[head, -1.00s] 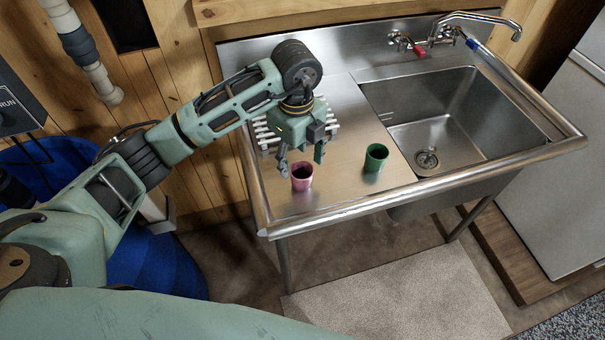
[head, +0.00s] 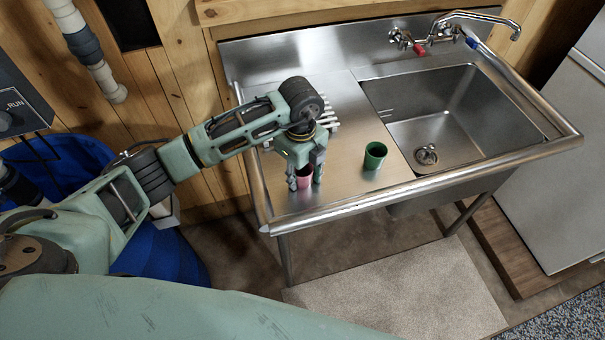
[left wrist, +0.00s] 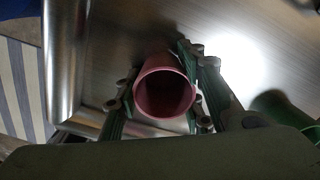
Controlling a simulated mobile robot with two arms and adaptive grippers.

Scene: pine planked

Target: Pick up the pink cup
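The pink cup (head: 304,178) stands upright on the metal drainboard near its front edge. My left gripper (head: 304,184) points down over it, with one finger on each side of the cup. In the left wrist view the pink cup (left wrist: 165,88) sits between the two fingers, its open mouth facing the camera. The left gripper (left wrist: 165,108) looks open around the cup; small gaps seem to show, though contact is hard to judge. My right gripper is not in view.
A green cup (head: 375,155) stands on the drainboard to the right of the pink one. The sink basin (head: 440,115) with its faucet lies further right. A white rack (head: 328,118) is partly hidden behind my gripper. A raised metal rim (head: 350,207) runs along the front.

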